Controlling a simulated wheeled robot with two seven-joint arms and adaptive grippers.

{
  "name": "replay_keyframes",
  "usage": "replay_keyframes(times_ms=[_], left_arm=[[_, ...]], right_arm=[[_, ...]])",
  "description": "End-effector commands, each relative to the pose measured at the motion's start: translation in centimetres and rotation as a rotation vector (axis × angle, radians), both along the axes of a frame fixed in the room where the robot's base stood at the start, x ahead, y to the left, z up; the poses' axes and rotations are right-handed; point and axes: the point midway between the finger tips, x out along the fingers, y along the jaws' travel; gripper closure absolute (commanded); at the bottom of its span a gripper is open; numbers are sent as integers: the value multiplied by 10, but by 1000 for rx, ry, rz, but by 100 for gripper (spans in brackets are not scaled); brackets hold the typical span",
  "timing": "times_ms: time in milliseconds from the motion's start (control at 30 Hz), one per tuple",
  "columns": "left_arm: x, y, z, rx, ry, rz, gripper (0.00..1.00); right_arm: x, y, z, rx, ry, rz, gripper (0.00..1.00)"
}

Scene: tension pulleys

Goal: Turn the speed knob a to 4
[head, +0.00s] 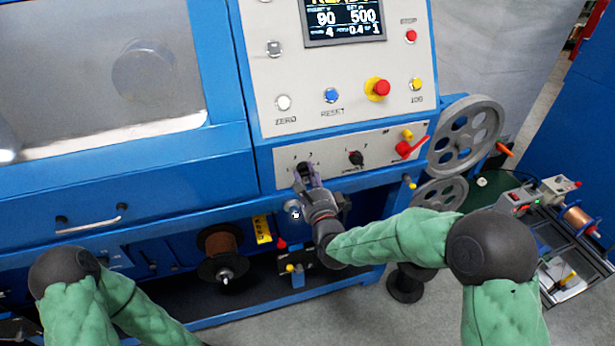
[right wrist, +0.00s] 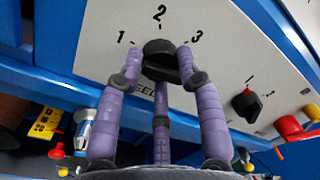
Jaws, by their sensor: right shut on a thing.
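The black knob (right wrist: 160,58) sits on a light panel, with the numbers 1, 2 and 3 printed around its upper side. The lettering below is mostly covered by my fingers, so its name and any further number are hidden. My right gripper (head: 302,171) is at this knob on the lower panel strip. In the right wrist view its purple fingers (right wrist: 160,75) are closed around the knob from the sides and below. I cannot tell which number the knob points to. My left gripper is out of view.
A second black knob (head: 356,157) and a red lever (head: 407,149) are to the right on the same strip. Above are a red emergency button (head: 378,88), a blue reset button (head: 331,95) and a display (head: 343,17). Grey pulleys (head: 466,135) stand at the right.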

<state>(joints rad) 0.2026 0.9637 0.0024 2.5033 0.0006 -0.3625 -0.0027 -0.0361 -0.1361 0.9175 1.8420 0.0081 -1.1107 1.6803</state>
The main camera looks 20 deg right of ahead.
Motion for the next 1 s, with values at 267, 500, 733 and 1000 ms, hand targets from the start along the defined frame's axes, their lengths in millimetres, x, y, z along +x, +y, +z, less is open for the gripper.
replay_keyframes(times_ms=[267,500,733,1000], left_arm=[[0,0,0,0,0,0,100],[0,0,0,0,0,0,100],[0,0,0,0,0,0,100],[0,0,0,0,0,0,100]], right_arm=[[0,1,0,109,5,1,96],[0,1,0,140,6,1,96],[0,1,0,142,6,1,96],[0,0,0,141,5,0,40]])
